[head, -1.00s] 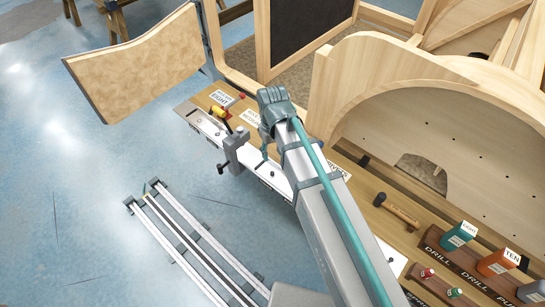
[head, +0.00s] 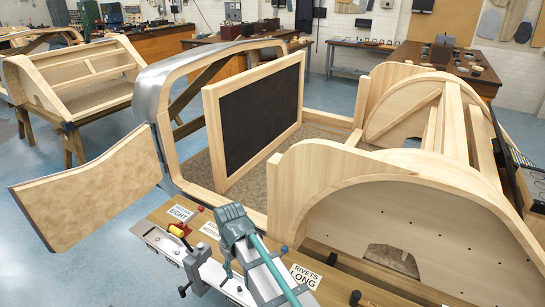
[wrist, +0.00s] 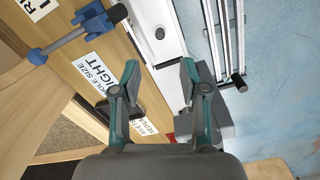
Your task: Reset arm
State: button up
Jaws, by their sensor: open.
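My gripper (wrist: 158,68) is open in the wrist view, its two teal fingertips apart with nothing between them. It hangs above the edge of the wooden workbench and a pale metal rail (wrist: 158,30). In the head view, my arm reaches up from the bottom middle, and its grey and teal wrist end (head: 235,225) is over the front of the bench. The fingertips are not clear in the head view.
The bench (head: 150,212) carries labels, including HOLE SIZE EIGHT (wrist: 98,75), a yellow-and-red tool (head: 179,230) and a blue-ended tool (wrist: 70,38). A wooden bodyframe (head: 395,215) stands behind, its open door panel (head: 90,195) at left. Blue floor lies free at left.

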aim_at(240, 290)
notch_tip(240, 290, down, 11)
jog(key=shift+r, duration=0.25)
dwell(0.7)
